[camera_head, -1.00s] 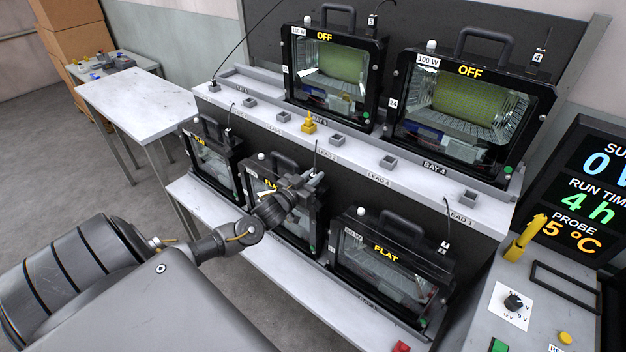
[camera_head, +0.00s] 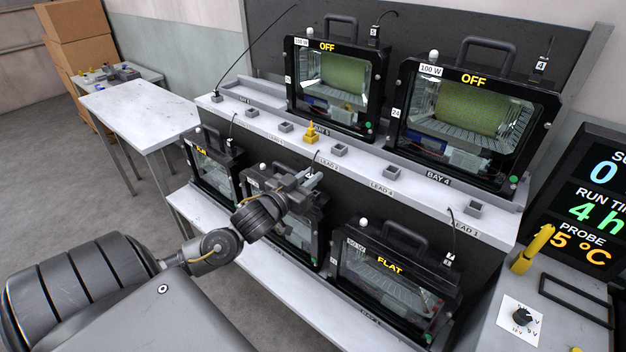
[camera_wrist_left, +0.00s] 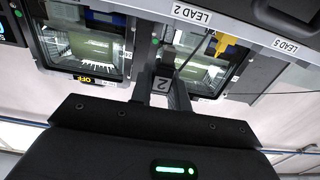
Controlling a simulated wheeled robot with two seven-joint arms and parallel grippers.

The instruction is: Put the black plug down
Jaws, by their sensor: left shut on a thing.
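My left gripper (camera_head: 308,182) is shut on the black plug, in front of the lower middle housing (camera_head: 297,230) and below the shelf edge. In the left wrist view the gripper (camera_wrist_left: 163,90) has its fingers on either side of the plug (camera_wrist_left: 168,56), which carries a tag with a 2. A thin dark cable rises from the plug. In the head view the plug is mostly hidden by the gripper. Small grey square holders, such as one (camera_head: 340,150) near the gripper, line the white shelf (camera_head: 360,168). My right gripper is not in view.
A yellow plug (camera_head: 311,134) stands on the shelf. Two housings marked OFF (camera_head: 335,85) stand above; housings marked FLAT (camera_head: 392,280) stand below. A control desk (camera_head: 550,300) with a yellow handle is at right. A white table (camera_head: 140,112) at left has a clear top.

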